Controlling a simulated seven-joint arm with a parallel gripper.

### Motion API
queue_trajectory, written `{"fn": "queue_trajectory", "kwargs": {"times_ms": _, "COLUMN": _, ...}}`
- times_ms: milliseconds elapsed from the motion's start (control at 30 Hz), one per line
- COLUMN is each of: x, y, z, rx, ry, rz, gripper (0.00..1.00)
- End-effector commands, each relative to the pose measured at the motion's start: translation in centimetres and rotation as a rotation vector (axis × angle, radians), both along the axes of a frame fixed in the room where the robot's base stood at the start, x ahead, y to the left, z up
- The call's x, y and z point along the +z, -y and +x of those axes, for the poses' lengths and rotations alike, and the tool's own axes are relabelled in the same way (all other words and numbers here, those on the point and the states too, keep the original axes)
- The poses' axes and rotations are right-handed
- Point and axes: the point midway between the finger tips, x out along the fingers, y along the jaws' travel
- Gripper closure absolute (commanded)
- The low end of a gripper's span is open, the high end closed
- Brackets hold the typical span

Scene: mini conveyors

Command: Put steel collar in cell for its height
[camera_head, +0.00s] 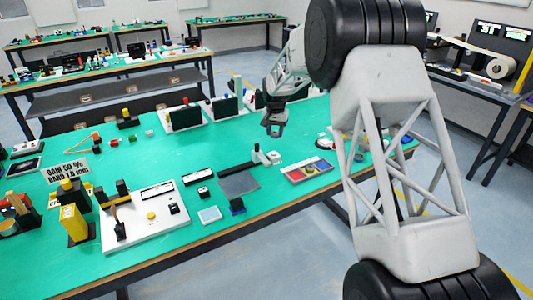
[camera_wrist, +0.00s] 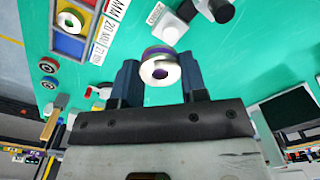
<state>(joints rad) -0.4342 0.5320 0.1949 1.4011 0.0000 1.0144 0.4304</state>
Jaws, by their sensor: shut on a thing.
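My gripper (camera_wrist: 159,75) is shut on the steel collar (camera_wrist: 160,70), a short pale ring with a dark hole, held between the two dark blue fingertips. In the head view my gripper (camera_head: 275,130) hangs above the green table, behind the cell tray; the collar is too small there to make out clearly. The cell tray (camera_head: 318,177) has red, blue and yellow cells and a pale label strip. It also shows at the upper left of the wrist view (camera_wrist: 110,10), apart from the collar. A ring (camera_wrist: 70,19) sits in one of its cells.
A grey and black fixture (camera_head: 267,157) stands left of the tray, near a dark grey plate (camera_head: 240,184). Small round parts (camera_wrist: 48,67) lie beyond the tray. A white board with blocks (camera_head: 150,235) is at the front left. Green table between gripper and tray looks clear.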

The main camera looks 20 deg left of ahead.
Motion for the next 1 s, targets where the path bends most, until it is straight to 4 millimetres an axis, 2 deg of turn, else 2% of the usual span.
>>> {"fn": "queue_trajectory", "kwargs": {"times_ms": 33, "x": -0.4, "y": -1.4, "z": 0.1, "rx": 0.015, "ry": 0.000, "rz": 0.000, "gripper": 0.89}}
{"fn": "queue_trajectory", "kwargs": {"times_ms": 200, "x": -1.4, "y": -5.6, "z": 0.1, "rx": 0.060, "ry": 0.000, "rz": 0.000, "gripper": 0.89}}
{"fn": "queue_trajectory", "kwargs": {"times_ms": 500, "x": -2.9, "y": -11.7, "z": -0.2, "rx": 0.126, "ry": 0.001, "rz": 0.000, "gripper": 0.89}}
{"fn": "queue_trajectory", "kwargs": {"times_ms": 700, "x": -3.5, "y": -13.8, "z": -0.4, "rx": 0.149, "ry": 0.002, "rz": 0.001, "gripper": 0.89}}
{"fn": "queue_trajectory", "kwargs": {"times_ms": 1000, "x": -3.7, "y": -14.3, "z": -0.5, "rx": 0.154, "ry": 0.001, "rz": 0.001, "gripper": 0.89}}
